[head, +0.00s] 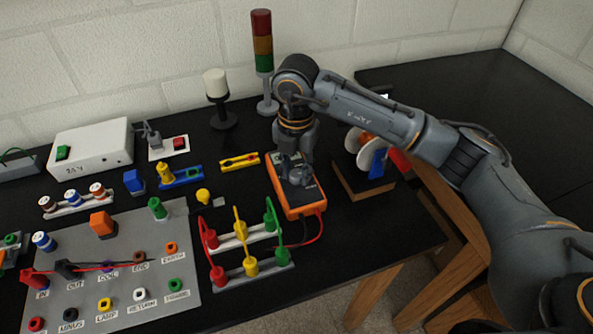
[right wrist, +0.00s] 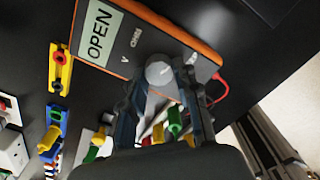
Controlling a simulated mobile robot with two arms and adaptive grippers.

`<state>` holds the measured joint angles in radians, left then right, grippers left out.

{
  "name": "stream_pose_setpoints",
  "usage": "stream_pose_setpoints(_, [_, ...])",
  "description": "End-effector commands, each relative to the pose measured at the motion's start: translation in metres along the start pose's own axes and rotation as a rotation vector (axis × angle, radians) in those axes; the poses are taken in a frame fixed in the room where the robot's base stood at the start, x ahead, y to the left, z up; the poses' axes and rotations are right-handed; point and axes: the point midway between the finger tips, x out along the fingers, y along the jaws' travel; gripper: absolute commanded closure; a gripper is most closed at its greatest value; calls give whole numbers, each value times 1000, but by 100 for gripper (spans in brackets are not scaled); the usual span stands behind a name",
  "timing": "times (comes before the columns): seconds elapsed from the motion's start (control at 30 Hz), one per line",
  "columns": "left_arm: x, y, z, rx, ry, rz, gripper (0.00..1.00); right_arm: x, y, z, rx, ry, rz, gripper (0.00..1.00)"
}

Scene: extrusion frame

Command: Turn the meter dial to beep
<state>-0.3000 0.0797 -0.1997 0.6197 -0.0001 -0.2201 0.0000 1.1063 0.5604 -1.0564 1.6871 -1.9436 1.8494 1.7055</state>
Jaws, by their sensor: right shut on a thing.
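The orange-edged meter (head: 290,207) lies on the black table right of centre in the head view. In the right wrist view the meter (right wrist: 205,42) has a pale display (right wrist: 97,33) reading OPEN, with small labels below it, one of them V. My right gripper (head: 293,176) reaches down over the meter. Its fingers (right wrist: 160,84) are closed around the round grey dial (right wrist: 160,70). The dial's pointer and the labels under the gripper are hidden, so its setting cannot be read. My left gripper is not in view.
A rack with red, yellow and green leads (head: 247,268) stands in front of the meter. A grey terminal board (head: 180,235) lies to the left. A signal tower (head: 263,60) and a white lamp (head: 215,84) stand behind. A wooden block with discs (head: 363,183) is to the right.

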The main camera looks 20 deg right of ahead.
Motion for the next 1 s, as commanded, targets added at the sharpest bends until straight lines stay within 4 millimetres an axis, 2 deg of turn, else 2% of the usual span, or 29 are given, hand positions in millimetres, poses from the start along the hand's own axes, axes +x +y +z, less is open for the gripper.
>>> stream_pose_setpoints(0.4, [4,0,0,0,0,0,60,-1,1,0,192,0,1,100])
stream_pose_setpoints(0.97, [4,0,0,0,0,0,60,-1,1,0,220,0,1,100])
stream_pose_setpoints(1.0, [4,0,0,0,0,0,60,-1,1,0,220,0,1,63])
